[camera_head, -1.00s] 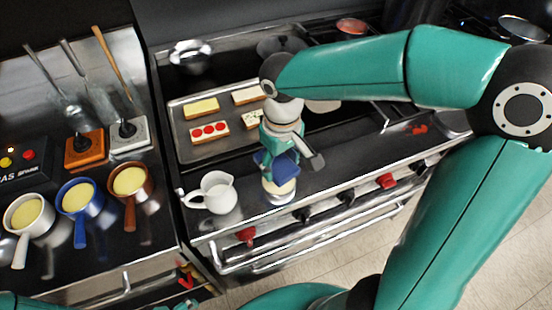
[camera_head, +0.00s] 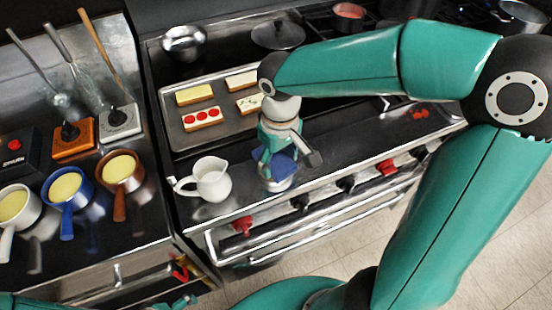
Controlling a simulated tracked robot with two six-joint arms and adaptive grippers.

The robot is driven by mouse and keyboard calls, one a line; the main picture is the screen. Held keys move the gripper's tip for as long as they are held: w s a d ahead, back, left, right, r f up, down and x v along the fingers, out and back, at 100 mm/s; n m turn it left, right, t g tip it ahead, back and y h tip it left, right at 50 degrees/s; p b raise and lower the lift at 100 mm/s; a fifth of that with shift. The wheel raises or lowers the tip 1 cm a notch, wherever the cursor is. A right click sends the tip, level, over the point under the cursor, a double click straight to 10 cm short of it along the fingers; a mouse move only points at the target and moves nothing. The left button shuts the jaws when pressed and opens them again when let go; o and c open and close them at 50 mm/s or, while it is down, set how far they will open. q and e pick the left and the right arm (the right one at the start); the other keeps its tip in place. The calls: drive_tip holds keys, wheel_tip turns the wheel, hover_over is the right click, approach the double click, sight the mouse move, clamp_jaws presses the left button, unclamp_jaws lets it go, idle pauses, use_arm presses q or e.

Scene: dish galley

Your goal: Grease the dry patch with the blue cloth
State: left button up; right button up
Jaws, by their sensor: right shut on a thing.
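My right gripper (camera_head: 272,164) points down over the front ledge of the cooker, shut on the blue cloth (camera_head: 283,166). The cloth hangs low over a small round pale pot (camera_head: 274,186) and hides most of its top. I cannot tell whether the cloth touches what is inside. I cannot make out the dry patch; my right arm covers part of the cooker top. A small teal and dark part of my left gripper (camera_head: 183,302) shows at the bottom edge, too little to tell its state.
A white jug (camera_head: 210,179) stands just left of the pot. Behind is a tray (camera_head: 171,128) with several topped slices. Three small pans (camera_head: 121,170) stand on the left counter. A metal bowl (camera_head: 184,42) and dark lid (camera_head: 278,33) sit at the back. Knobs and rails line the front.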

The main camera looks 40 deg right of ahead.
sight(279, 163)
drive_tip(key=shift+f+b, duration=0.5)
drive_tip(key=shift+f, duration=0.05)
idle(1.4)
drive_tip(key=shift+r, duration=0.1)
drive_tip(key=shift+r+p, duration=2.9)
drive_tip(key=shift+r, duration=0.6)
